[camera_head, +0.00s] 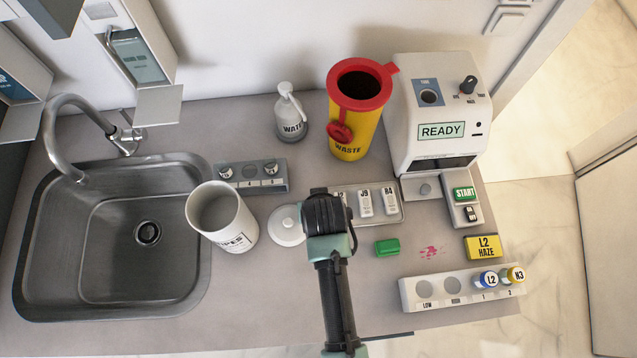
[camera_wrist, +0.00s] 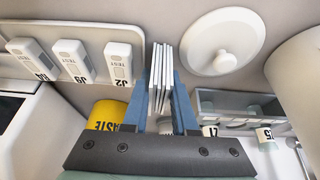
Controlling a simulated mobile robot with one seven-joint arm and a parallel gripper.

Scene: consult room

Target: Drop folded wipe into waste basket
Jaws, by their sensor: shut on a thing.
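The folded wipe (camera_wrist: 161,75) is a thin stack of white layers, upright between the blue fingers of my gripper (camera_wrist: 166,90) in the wrist view. My gripper is shut on it. In the head view my gripper (camera_head: 325,212) is over the middle of the counter, beside the cassette tray, and hides the wipe. The waste basket (camera_head: 354,130) is a yellow bin marked WASTE with a red rim and a dark open top. It stands at the back of the counter, beyond my gripper. Part of it shows behind the gripper in the wrist view (camera_wrist: 104,110).
A white wipes canister (camera_head: 232,225) and its round lid (camera_head: 287,226) are left of my gripper. A water bottle (camera_head: 289,118) stands left of the basket, and a READY machine (camera_head: 436,110) right of it. A cassette tray (camera_head: 398,214) and vial rack (camera_head: 425,292) are nearby.

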